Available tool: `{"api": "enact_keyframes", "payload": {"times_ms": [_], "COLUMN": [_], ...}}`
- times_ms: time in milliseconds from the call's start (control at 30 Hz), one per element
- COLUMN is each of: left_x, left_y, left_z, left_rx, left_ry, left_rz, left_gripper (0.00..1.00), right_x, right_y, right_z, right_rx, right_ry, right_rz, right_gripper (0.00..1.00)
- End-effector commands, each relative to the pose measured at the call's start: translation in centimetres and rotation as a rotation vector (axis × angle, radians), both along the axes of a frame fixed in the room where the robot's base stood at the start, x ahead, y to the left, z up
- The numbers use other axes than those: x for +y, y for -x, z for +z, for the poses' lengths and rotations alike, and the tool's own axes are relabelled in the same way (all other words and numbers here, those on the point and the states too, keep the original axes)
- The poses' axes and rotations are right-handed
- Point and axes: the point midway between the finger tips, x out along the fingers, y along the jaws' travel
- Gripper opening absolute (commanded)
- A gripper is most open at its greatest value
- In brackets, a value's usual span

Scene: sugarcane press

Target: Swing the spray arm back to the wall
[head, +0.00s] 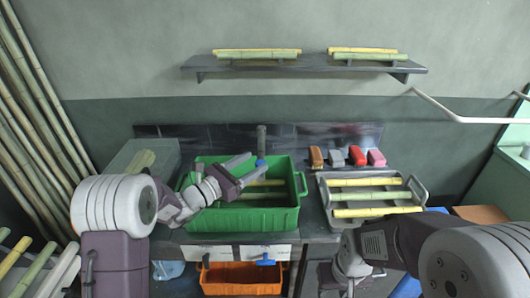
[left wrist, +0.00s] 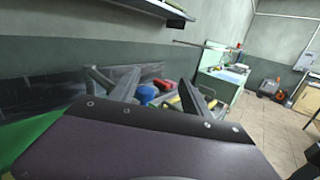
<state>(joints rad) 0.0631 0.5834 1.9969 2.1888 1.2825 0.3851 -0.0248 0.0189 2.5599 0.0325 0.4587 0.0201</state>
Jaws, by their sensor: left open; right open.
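The spray arm (head: 261,138) is a grey upright post at the back of the green tub, with a blue end (head: 261,162) at its lower front. The blue end also shows in the left wrist view (left wrist: 147,93), between my fingers. My left gripper (head: 251,168) is over the tub, its fingers open and pointing right towards the blue end. I cannot tell whether they touch it. My right gripper (head: 350,280) is low in front of the counter, away from the spray arm; its fingertips are hard to make out.
The green tub (head: 243,220) holds cane pieces. A grey tray (head: 416,186) with cane stands right of it, several coloured brushes (head: 336,157) behind. A dark backsplash (head: 210,138) lines the wall, below a shelf (head: 300,64). An orange crate (head: 240,279) sits below the counter.

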Motion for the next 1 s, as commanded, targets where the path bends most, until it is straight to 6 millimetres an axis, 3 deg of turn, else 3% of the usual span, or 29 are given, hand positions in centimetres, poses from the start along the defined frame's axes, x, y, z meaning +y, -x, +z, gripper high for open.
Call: {"api": "enact_keyframes", "payload": {"times_ms": [33,100,167,367,700,1000], "left_x": [0.8,1.2,1.5,0.8,-4.0,-5.0], "left_y": [-0.9,-1.0,-1.1,-1.8,-6.3,-7.4], "left_z": [-2.3,-4.3,-5.0,-4.8,-4.8,-4.9], "left_rx": [0.034,0.071,0.084,0.084,0.084,0.084], "left_ry": [0.009,0.008,0.008,0.006,0.004,0.005], "left_rz": [0.025,0.031,0.035,0.035,0.034,0.036], "left_gripper": [0.56,0.56,0.56,0.56,0.56,0.56], "right_x": [0.0,0.0,0.0,0.0,0.0,0.0], "right_y": [0.0,0.0,0.0,0.0,0.0,0.0], "right_z": [-0.3,-0.4,-0.4,-0.1,1.3,1.4], "right_rx": [0.000,0.000,0.001,0.000,0.000,0.000], "right_ry": [0.000,0.000,0.000,0.000,0.000,0.000], "right_rz": [0.000,0.000,0.000,0.000,0.000,0.000], "right_gripper": [0.40,0.40,0.40,0.40,0.40,0.40]}}
